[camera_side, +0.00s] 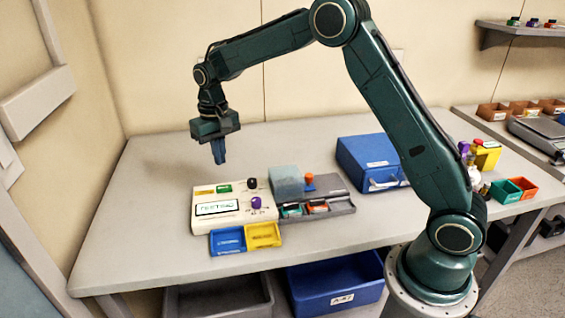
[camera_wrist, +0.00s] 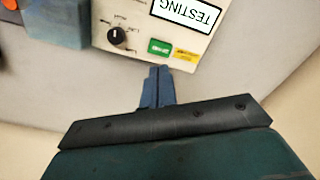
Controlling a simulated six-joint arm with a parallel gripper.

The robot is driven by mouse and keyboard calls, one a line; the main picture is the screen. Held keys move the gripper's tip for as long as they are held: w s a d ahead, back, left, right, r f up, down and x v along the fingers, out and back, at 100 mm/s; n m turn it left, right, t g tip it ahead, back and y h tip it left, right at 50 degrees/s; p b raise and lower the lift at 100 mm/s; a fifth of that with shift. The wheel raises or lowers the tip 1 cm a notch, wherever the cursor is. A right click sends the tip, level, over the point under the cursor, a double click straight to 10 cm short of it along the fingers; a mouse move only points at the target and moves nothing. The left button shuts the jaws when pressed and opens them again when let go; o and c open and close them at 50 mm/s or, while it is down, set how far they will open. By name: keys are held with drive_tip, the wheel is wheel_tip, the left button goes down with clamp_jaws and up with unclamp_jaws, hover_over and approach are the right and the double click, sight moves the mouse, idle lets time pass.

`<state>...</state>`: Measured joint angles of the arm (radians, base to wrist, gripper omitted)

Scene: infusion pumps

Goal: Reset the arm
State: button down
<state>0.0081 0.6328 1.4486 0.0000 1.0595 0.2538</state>
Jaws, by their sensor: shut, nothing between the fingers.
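My gripper (camera_side: 218,152) hangs from my green arm, pointing down, above the table behind the cream infusion pump. Its blue fingers are shut together with nothing between them. In the wrist view the gripper (camera_wrist: 158,75) shows at the lower middle, with the closed fingers pointing towards the pump's edge. The pump (camera_side: 206,221) sits on the table, with a screen, a black knob (camera_side: 252,183), a purple knob (camera_side: 256,202) and a green button (camera_side: 224,188). In the wrist view the screen (camera_wrist: 188,10) reads "TESTING", upside down.
Blue (camera_side: 228,241) and yellow (camera_side: 263,235) trays stand before the pump. A grey tray (camera_side: 341,206) with a blue-grey block (camera_side: 287,181) is to its right. A blue case (camera_side: 372,160) stands further right. The table (camera_side: 135,220) is clear to the left.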

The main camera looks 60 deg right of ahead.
drive_tip(key=shift+r, duration=0.15)
drive_tip(key=s+r+n+t, duration=0.1)
drive_tip(key=s+r+t, duration=0.2)
drive_tip(key=s+r, duration=1.2)
drive_tip(key=s+f+n+t, duration=0.2)
drive_tip(key=s, duration=1.8)
drive_tip(key=shift+a+t, duration=0.2)
drive_tip(key=shift+t, duration=0.1)
